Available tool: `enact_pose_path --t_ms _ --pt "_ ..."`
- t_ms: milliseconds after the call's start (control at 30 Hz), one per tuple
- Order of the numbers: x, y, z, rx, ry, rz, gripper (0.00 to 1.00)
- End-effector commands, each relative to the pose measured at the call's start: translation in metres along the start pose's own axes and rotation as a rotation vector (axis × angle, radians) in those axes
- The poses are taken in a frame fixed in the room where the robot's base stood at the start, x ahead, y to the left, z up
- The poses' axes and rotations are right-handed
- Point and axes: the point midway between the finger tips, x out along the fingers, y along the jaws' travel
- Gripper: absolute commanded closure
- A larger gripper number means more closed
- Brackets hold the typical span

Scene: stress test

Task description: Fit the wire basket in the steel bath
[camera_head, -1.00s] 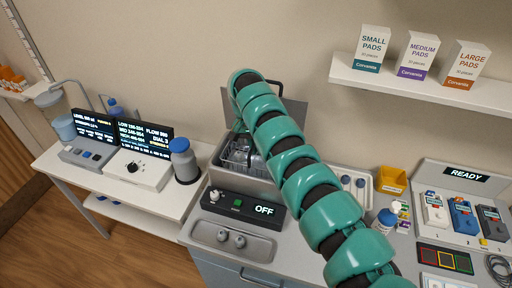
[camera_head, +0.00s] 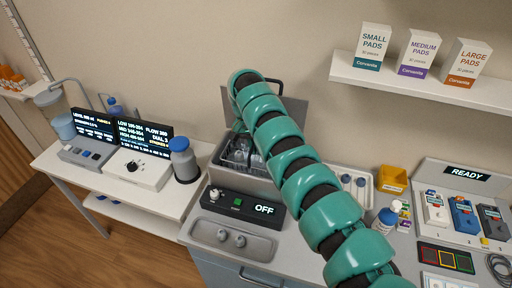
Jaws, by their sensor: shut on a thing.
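The steel bath (camera_head: 216,160) is a grey open tank on the counter, with its lid raised at the back. The dark wire basket (camera_head: 236,152) shows inside the bath's opening, with pale grey shapes in or behind it. I cannot tell whether it rests on the bottom or sits level. My teal arm comes from the lower right and bends down over the bath. My gripper (camera_head: 246,138) is at the basket, shut on it. Its fingers are mostly hidden by my arm, which also covers the bath's right part.
A control box (camera_head: 240,205) reading OFF stands in front of the bath, with a sunken tray (camera_head: 215,240) before it. A blue-capped flask (camera_head: 184,160) stands to the left. A yellow bin (camera_head: 393,180) and a READY console (camera_head: 465,174) are to the right.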

Motion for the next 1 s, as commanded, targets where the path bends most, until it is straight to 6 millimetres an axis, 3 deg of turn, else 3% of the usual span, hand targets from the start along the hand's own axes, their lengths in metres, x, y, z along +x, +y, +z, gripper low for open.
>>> enact_pose_path --t_ms 1000 --pt "0.0066 -0.0014 -0.0002 0.000 0.001 0.000 1.00"
